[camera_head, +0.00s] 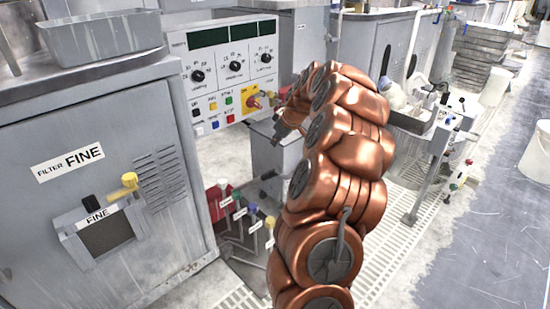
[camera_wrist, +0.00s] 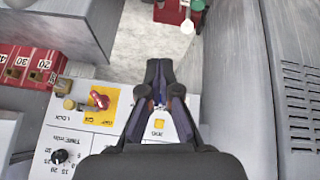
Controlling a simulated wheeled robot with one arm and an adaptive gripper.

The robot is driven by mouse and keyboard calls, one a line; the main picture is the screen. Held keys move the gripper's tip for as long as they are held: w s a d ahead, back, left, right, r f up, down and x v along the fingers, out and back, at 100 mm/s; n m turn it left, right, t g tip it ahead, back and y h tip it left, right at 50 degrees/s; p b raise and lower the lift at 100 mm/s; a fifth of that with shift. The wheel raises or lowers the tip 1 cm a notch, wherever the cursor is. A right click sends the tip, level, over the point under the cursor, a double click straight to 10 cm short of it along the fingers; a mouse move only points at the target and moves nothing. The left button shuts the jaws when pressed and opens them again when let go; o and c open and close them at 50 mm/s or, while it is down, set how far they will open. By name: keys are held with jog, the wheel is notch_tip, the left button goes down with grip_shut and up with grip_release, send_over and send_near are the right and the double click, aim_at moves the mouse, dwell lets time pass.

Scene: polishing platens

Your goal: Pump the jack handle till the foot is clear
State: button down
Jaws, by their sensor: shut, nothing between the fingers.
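My gripper (camera_wrist: 163,90) is shut and empty, with its dark fingers over the white control panel (camera_wrist: 75,125) in the wrist view. In the head view my gripper (camera_head: 288,112) is partly hidden by my copper arm, near the panel's right end. No jack handle can be made out for certain. A red body (camera_head: 216,202) stands low by the grey cabinet, among small levers with coloured knobs; I cannot tell whether it is the jack. The foot cannot be identified.
The FINE filter cabinet (camera_head: 90,190) fills the left, with a grey tray (camera_head: 103,36) on top. A red knob (camera_head: 254,102) sticks out of the panel (camera_head: 225,60). White buckets (camera_head: 537,152) stand at right. The grey floor (camera_head: 480,230) there is mostly clear.

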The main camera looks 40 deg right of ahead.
jog(key=b, duration=0.3)
send_over(271, 171)
jog(key=w, duration=0.2)
jog(key=f, duration=0.8)
jog(key=shift+s+a+f, duration=0.25)
jog(key=shift+f, duration=0.1)
jog(key=shift+s+d+f+b, duration=0.2)
jog(key=shift+s+f+b, duration=0.25)
jog(key=shift+s+f, duration=0.35)
jog(key=shift+s+d+f+b, duration=0.2)
jog(key=shift+s+f+b, duration=0.1)
jog(key=shift+s+f, duration=0.25)
jog(key=shift+s, duration=0.1)
